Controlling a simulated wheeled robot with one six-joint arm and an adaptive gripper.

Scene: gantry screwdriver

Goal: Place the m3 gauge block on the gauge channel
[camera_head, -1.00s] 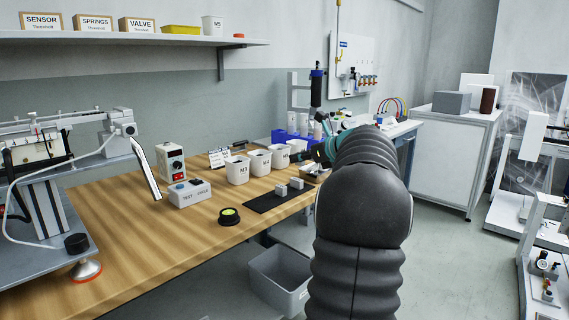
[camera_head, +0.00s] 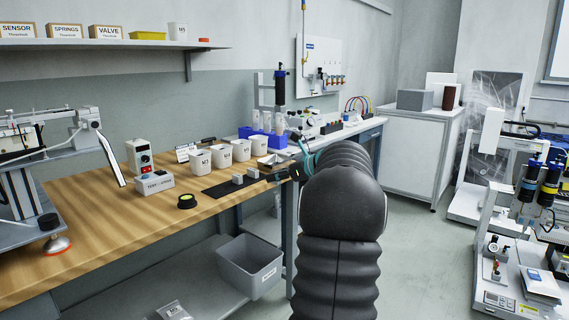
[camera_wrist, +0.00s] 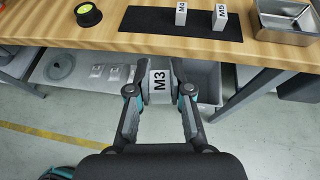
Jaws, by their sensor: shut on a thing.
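My gripper (camera_wrist: 160,90) is shut on the M3 gauge block (camera_wrist: 160,81), a light grey block with black M3 lettering facing the wrist camera. In the head view my gripper (camera_head: 279,177) shows only in part beside the bench edge, behind my arm, and I cannot make out the block there. I cannot identify the gauge channel in either view.
The M4 block (camera_wrist: 181,14) and M5 block (camera_wrist: 220,17) stand on a black mat (camera_wrist: 140,20). A metal tray (camera_wrist: 261,30) is right of them. A grey bin (camera_head: 222,262) sits below the bench. A gantry machine (camera_head: 505,240) stands at right, with open floor before it.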

